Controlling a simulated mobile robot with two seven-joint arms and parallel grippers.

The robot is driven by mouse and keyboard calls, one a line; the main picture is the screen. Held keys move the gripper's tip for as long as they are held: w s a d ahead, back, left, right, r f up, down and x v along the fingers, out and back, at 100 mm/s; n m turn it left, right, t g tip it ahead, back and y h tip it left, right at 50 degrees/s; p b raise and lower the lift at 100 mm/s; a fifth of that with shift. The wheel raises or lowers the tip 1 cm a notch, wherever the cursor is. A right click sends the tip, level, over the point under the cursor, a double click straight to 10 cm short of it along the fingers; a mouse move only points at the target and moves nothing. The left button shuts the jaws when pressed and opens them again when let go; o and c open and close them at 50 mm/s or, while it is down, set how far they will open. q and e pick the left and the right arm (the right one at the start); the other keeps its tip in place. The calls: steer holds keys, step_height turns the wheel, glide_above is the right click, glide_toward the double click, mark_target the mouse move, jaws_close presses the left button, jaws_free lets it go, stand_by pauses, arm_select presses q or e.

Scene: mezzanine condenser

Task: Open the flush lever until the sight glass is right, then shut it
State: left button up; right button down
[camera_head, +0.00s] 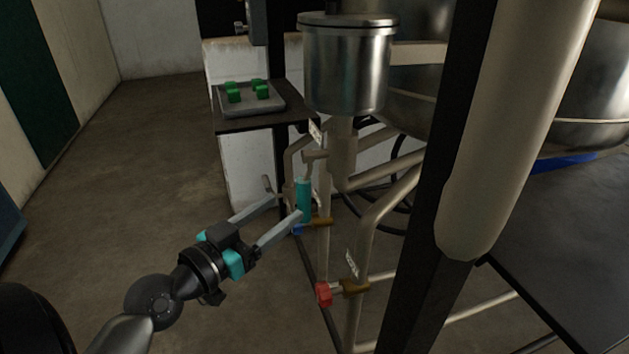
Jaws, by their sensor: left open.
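My left gripper (284,199) is open and empty. Its two pale fingers reach toward the pipework, with one fingertip beside a teal upright cylinder (303,198), which may be the sight glass; I cannot tell if they touch. Just below the fingertip is a blue handle (298,229) on a brass valve (319,223). Lower down, a red handle (324,293) sits on another brass valve (354,288). The tags' writing is too small to read, so I cannot tell which handle is the flush lever. My right gripper is out of view.
A steel vessel (346,70) stands above the pipes. A dark shelf (240,124) holds a grey tray (275,103) with several green blocks. A thick dark post (425,220) and pale pipe (510,110) block the right. Floor (140,170) at left is clear.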

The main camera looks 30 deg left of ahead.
mark_target(299, 197)
arm_select(q)
steer(key=w, duration=0.5)
steer(key=w+d, duration=0.1)
steer(key=w, duration=0.2)
steer(key=shift+w, duration=0.3)
steer(key=shift+w+d+b, duration=0.1)
steer(key=shift+w+b, duration=0.2)
steer(key=shift+w, duration=0.55)
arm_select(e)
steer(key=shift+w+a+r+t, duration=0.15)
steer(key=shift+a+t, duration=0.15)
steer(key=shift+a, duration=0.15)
arm_select(q)
jaws_close()
